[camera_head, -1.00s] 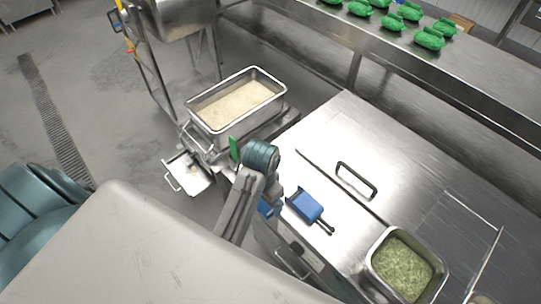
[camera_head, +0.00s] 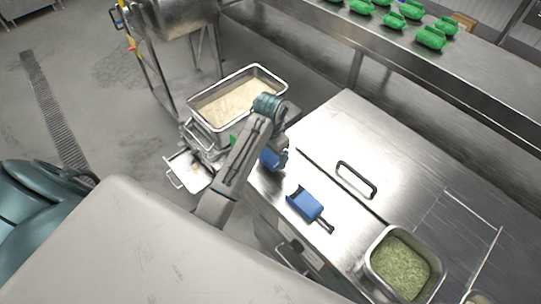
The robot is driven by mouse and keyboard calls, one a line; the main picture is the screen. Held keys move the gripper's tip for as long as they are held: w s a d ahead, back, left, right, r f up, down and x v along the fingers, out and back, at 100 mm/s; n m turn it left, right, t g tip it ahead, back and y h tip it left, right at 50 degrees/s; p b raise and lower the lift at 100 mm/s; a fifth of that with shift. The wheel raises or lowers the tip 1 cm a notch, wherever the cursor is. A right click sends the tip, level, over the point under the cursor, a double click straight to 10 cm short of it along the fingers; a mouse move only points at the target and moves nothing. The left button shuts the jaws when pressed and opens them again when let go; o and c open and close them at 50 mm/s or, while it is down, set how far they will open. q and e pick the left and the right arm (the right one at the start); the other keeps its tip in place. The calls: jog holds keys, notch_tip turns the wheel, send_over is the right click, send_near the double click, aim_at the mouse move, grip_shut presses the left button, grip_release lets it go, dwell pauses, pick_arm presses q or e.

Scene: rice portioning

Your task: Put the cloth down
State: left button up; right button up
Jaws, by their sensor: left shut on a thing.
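My left gripper (camera_head: 280,160) is over the near left part of the steel counter, beside the rice pan, with my arm link in front of part of it. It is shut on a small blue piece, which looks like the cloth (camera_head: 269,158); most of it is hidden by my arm. I cannot tell whether the cloth touches the counter. My right gripper is not in view.
A blue scoop (camera_head: 306,203) with a black handle lies on the steel counter (camera_head: 330,130). A rice pan (camera_head: 205,124) stands behind my arm. A pan of green shreds (camera_head: 374,254) sits at the lower right. A black handle (camera_head: 356,179) rises from the counter.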

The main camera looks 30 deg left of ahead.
aim_at(270, 153)
pick_arm(q)
jog(key=f, duration=0.1)
jog(key=f+p, duration=0.2)
jog(key=shift+w+a, duration=0.15)
jog(key=shift+w, duration=0.1)
jog(key=shift+f, duration=0.3)
jog(key=shift+f, duration=0.15)
jog(key=o, duration=0.8)
